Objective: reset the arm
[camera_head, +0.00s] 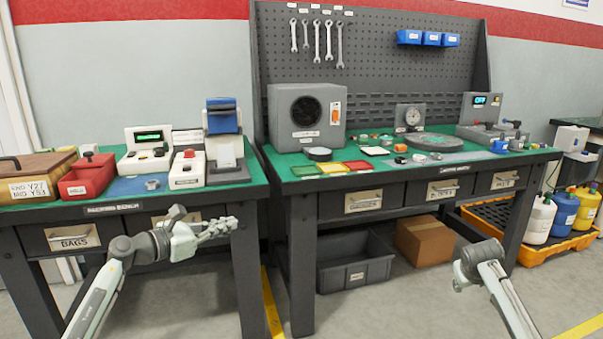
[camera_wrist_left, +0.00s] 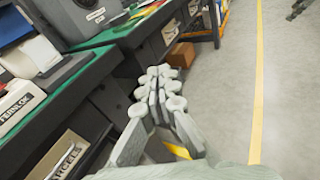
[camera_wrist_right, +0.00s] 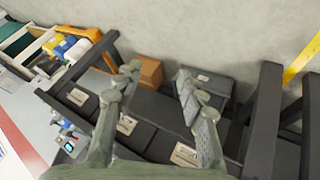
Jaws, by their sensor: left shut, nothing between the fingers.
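My left arm comes in from the left in the head view. Its gripper (camera_head: 215,228) is shut and empty, in front of the left bench's drawers and below the bench top. The left wrist view shows its fingers (camera_wrist_left: 160,85) close together, with nothing between them. My right arm shows at the lower right of the head view, in front of the right bench; its gripper is not in that view. The right wrist view shows the right gripper (camera_wrist_right: 160,85) with its fingers wide apart and nothing between them.
The left bench (camera_head: 262,180) holds a red bin (camera_head: 87,176) and test devices. The right bench (camera_head: 290,185) holds a grey box machine (camera_head: 306,117) and coloured trays. Below it are a grey crate (camera_head: 355,266) and a cardboard box (camera_head: 424,240). Bottles stand on an orange pallet (camera_head: 565,240). The floor in front is clear.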

